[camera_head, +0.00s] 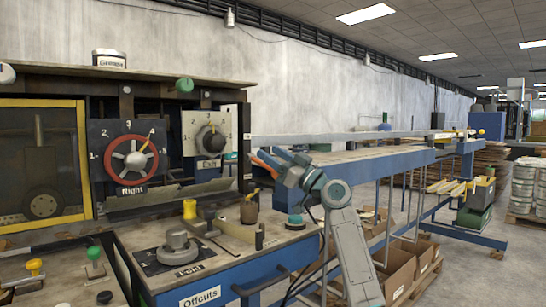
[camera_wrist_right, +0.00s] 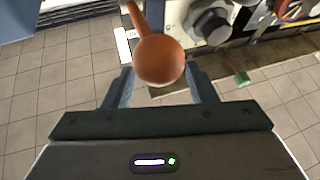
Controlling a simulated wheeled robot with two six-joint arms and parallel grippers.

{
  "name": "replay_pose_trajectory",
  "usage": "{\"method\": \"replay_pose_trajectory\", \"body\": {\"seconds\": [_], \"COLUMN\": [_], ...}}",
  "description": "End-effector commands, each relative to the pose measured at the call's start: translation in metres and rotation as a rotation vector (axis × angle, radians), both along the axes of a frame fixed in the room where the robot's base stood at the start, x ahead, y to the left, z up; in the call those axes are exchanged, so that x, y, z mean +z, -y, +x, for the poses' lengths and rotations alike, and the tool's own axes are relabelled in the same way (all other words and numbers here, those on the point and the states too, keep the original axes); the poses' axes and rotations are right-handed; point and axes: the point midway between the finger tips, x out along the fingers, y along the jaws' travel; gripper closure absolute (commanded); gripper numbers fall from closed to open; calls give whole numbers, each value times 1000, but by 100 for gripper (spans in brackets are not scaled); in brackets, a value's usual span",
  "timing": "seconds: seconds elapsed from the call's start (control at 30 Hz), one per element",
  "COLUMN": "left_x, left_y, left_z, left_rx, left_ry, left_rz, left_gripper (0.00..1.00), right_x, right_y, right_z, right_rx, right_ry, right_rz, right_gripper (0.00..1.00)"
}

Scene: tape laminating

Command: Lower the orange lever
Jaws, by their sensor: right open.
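The orange lever shows in the right wrist view as a round orange knob (camera_wrist_right: 160,60) on a thin orange rod that runs up and to the left. My right gripper (camera_wrist_right: 162,82) is open, with one blue finger on either side of the knob's lower part and gaps on both sides. In the head view, a small bit of the orange lever (camera_head: 268,157) shows between the blue fingers of my right gripper (camera_head: 268,161), in front of the blue-edged table. The lever's base is hidden in the head view. My left gripper is not in view.
A machine panel with a "Right" dial (camera_head: 133,157) and an "Exit" dial (camera_head: 210,141) stands left of the gripper. A blue bench (camera_head: 225,284) with knobs and small levers is in front. A long roller table (camera_head: 390,159) extends right. Tiled floor lies below.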

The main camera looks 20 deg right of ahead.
Motion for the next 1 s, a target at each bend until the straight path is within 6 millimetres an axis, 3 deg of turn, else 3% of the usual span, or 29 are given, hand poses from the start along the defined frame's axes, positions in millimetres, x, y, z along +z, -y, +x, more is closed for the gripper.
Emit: {"method": "replay_pose_trajectory", "body": {"seconds": [0.1,0.53,0.73,1.0], "left_x": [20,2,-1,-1], "left_y": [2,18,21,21], "left_z": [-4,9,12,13], "left_rx": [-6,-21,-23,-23], "left_ry": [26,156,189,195], "left_rz": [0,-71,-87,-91], "left_gripper": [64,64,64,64], "right_x": [-7,-6,-5,-4], "right_y": [9,65,76,78], "right_z": [-10,-84,-98,-101], "right_rx": [-3,-3,-1,0], "right_ry": [0,0,0,-1], "right_rz": [-4,-4,-1,1], "right_gripper": [48,48,48,48]}}
